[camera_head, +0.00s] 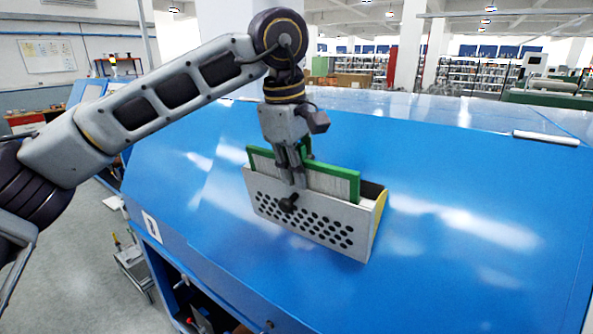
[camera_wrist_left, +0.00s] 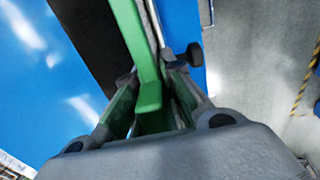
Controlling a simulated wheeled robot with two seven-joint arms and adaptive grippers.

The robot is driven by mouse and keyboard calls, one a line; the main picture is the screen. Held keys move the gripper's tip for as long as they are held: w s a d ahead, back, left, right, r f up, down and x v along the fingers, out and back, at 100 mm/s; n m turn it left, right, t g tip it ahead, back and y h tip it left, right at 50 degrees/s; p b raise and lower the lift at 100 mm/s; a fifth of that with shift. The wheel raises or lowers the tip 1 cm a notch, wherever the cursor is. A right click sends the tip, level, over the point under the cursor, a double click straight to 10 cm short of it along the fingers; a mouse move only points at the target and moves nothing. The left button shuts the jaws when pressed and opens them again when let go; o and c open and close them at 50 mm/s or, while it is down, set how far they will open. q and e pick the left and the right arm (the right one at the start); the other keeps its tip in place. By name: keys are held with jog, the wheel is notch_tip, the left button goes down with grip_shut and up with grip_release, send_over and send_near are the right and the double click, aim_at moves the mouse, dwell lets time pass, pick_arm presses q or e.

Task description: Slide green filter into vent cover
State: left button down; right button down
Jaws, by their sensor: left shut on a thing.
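The green-framed filter (camera_head: 335,182) has a pale panel and stands partly down inside the vent cover (camera_head: 310,222). Its green top edge stands above the cover's front wall. The vent cover is a pale box with round black holes and a black knob (camera_head: 288,203), fixed on the sloping blue surface. My left gripper (camera_head: 291,180) points down at the filter and is shut on its green frame. In the left wrist view the green frame (camera_wrist_left: 148,97) runs up between the fingers. The filter's lower part is hidden by the cover. My right gripper is not in view.
The blue machine housing (camera_head: 450,230) slopes broadly around the cover, with clear room to the right. A white bar (camera_head: 546,138) lies near its right back edge. A small cart (camera_head: 135,265) stands on the floor at left.

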pick_arm(q)
jog(key=shift+r+p, duration=0.35)
dwell(0.8)
jog(key=c, duration=1.5)
grip_release()
jog(key=shift+o, duration=0.2)
jog(key=v, duration=1.2)
jog(key=shift+w+d+f, duration=0.1)
